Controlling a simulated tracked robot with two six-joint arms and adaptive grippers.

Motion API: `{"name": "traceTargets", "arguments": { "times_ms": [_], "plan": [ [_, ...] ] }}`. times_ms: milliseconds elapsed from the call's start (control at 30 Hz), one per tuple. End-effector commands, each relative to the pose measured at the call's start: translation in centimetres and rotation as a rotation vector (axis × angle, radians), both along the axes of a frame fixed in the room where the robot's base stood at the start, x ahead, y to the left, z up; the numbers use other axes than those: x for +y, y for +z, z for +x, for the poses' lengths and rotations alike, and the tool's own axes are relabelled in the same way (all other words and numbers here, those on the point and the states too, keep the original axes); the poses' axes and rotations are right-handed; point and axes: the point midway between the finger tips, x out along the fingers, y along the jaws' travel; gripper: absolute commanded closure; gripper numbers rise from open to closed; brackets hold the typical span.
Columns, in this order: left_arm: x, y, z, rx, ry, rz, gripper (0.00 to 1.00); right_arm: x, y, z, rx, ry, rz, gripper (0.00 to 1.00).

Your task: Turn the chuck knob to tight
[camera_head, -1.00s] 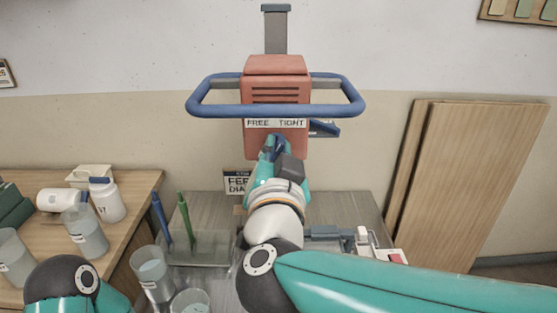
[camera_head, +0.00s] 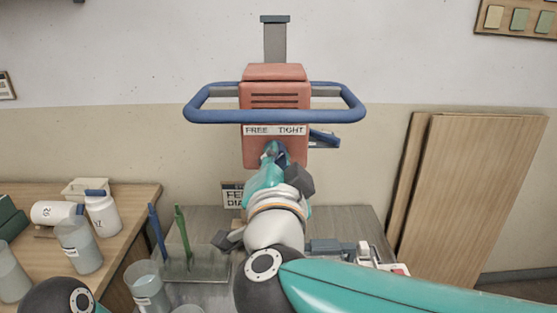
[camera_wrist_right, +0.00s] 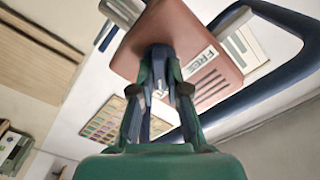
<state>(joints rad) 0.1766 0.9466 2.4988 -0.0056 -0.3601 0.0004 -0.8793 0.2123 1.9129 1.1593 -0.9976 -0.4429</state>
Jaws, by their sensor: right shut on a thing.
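The red mixer head (camera_head: 275,98) hangs at the centre of the head view, with a white strip reading FREE on the left and TIGHT on the right (camera_head: 291,130). The dark blue chuck knob (camera_wrist_right: 158,51) is on its face below the strip. My right gripper (camera_head: 277,153) is at the knob; in the right wrist view its fingers (camera_wrist_right: 160,88) are closed around it. The fingers hide much of the knob, so its exact pointing is hard to read. My left arm shows only at the bottom left of the head view; its gripper is out of frame.
A blue guard rail (camera_head: 275,116) surrounds the mixer head, and a blue lever (camera_head: 325,139) sticks out on its right. A clear bin with blue and green tools (camera_head: 200,265) stands below. Boards (camera_head: 475,195) lean at right.

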Motion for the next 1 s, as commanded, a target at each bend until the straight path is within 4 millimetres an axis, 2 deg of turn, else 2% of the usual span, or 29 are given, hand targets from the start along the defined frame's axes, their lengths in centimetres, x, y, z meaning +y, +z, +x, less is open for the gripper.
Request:
{"name": "traceTargets", "arguments": {
  "times_ms": [100,133,267,667,867,1000],
  "plan": [
    [0.0,0.0,0.0,0.0,0.0,0.0,0.46,-0.1,-0.1,0.0,0.003,-0.001,0.003,1.0],
    [0.0,0.0,0.0,0.0,0.0,0.0,0.46,-0.1,-0.1,0.0,0.003,-0.001,0.003,0.81],
    [0.0,0.0,0.0,0.0,0.0,0.0,0.46,-0.1,-0.1,0.0,0.001,-0.001,0.002,0.6],
    [0.0,0.1,0.0,0.0,0.0,0.0,0.46,0.0,0.0,-0.5,0.0,0.0,0.001,0.6],
    [0.0,0.1,0.0,0.0,0.0,0.0,0.46,0.0,0.0,-3.3,-0.001,0.003,0.0,0.6],
    [0.0,0.1,0.0,0.0,0.0,0.0,0.46,0.1,0.0,-6.2,-0.001,0.004,0.0,0.6]
  ]
}}
